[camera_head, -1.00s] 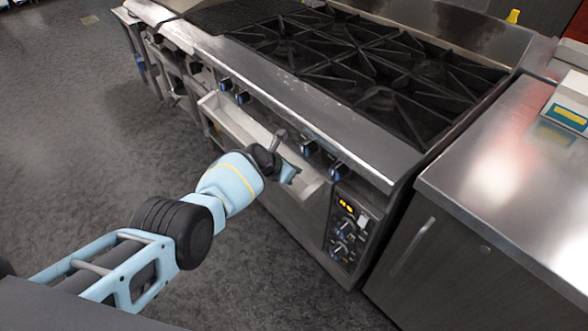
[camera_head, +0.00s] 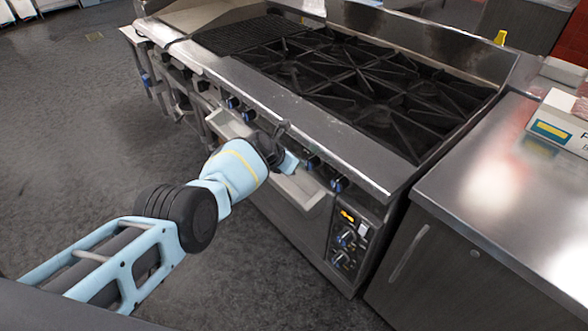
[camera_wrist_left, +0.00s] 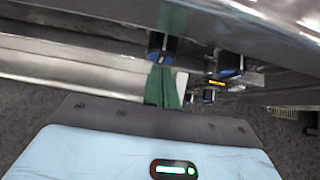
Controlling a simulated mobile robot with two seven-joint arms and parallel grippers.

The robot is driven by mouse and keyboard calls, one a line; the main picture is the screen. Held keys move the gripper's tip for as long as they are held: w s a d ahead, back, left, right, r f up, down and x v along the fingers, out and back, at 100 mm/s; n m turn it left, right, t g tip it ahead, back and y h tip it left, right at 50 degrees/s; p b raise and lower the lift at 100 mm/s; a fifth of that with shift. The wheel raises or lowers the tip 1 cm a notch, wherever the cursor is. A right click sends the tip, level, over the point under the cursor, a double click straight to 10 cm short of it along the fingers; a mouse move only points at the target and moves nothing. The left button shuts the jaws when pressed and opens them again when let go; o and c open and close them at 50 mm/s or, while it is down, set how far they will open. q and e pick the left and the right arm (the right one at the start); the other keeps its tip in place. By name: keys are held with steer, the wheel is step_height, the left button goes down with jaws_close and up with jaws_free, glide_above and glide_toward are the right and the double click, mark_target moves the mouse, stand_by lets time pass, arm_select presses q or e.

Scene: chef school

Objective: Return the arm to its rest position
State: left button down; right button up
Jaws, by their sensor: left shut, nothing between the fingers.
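My left arm (camera_head: 150,235) comes in from the lower left, light blue with black joints. It reaches toward the front of the stove. My left gripper (camera_head: 288,160) is in front of the stove's knob rail, over the pale ledge along the oven front. In the left wrist view its green fingers (camera_wrist_left: 165,86) are together with nothing between them. They appear over the pale ledge and close to a blue-marked knob (camera_wrist_left: 162,45). I cannot tell whether they touch the stove. My right gripper is in neither view.
The stove (camera_head: 340,120) with black grates stands ahead, with several knobs on its front. A control panel with lit orange digits (camera_head: 347,216) is at its right end. A steel counter (camera_head: 490,190) adjoins on the right, with a white box (camera_head: 563,122). The floor at left is clear.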

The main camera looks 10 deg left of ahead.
arm_select(q)
steer(key=shift+f, duration=0.1)
steer(key=s+a+f+m+y, duration=0.2)
steer(key=s+a+f+m, duration=0.4)
steer(key=s+f, duration=0.45)
steer(key=s+a+f+m+y, duration=0.2)
steer(key=s+a+f+m, duration=0.2)
steer(key=s+f+m, duration=0.5)
steer(key=s+f+m+t, duration=0.1)
steer(key=s+m, duration=0.6)
steer(key=s, duration=1.3)
steer(key=s+r+m, duration=0.3)
steer(key=s+m, duration=0.1)
steer(key=s, duration=0.3)
steer(key=s+d+r+m, duration=0.1)
steer(key=s+r+m, duration=0.3)
steer(key=s, duration=0.2)
steer(key=shift+s+d+r+t+p, duration=0.15)
steer(key=shift+s+d+t+p, duration=0.1)
steer(key=shift+s+t+p, duration=0.15)
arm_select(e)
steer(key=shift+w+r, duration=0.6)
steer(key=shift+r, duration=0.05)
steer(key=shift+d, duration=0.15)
